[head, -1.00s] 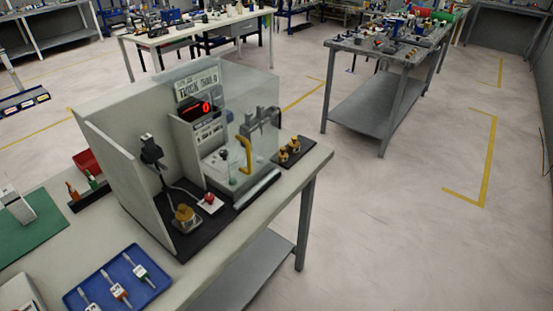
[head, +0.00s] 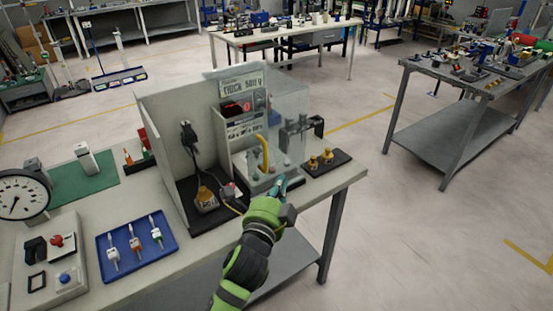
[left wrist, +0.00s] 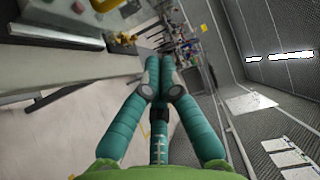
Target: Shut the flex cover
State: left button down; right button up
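The test machine (head: 240,122) stands on the bench, with a sign and a red-lit display. Its clear cover (head: 291,103) shows as faint see-through panels on the machine's right half. A yellow curved bar, probably its handle (head: 263,153), stands upright in front of them. The cover's exact angle is hard to tell. My left gripper (head: 282,184), with teal fingers and a green wrist, is just in front of the machine's base, below and right of the yellow bar. In the left wrist view its fingers (left wrist: 160,66) run close together with nothing visible between them. My right gripper is not in view.
Brass pieces (head: 320,159) stand on a dark pad right of the machine. A corded plug (head: 188,137) hangs in the left bay. A blue tray (head: 137,246), a dial gauge (head: 20,196) and a control box (head: 50,262) lie left. Open floor is right of the bench.

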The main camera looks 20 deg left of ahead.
pick_arm(q)
jog(key=w+a+p, duration=0.4)
jog(key=w, duration=0.3)
jog(key=shift+w+r+p, duration=0.15)
jog(key=shift+r+p, duration=0.15)
jog(key=shift+r, duration=0.05)
dwell(0.4)
jog(key=shift+w, duration=0.1)
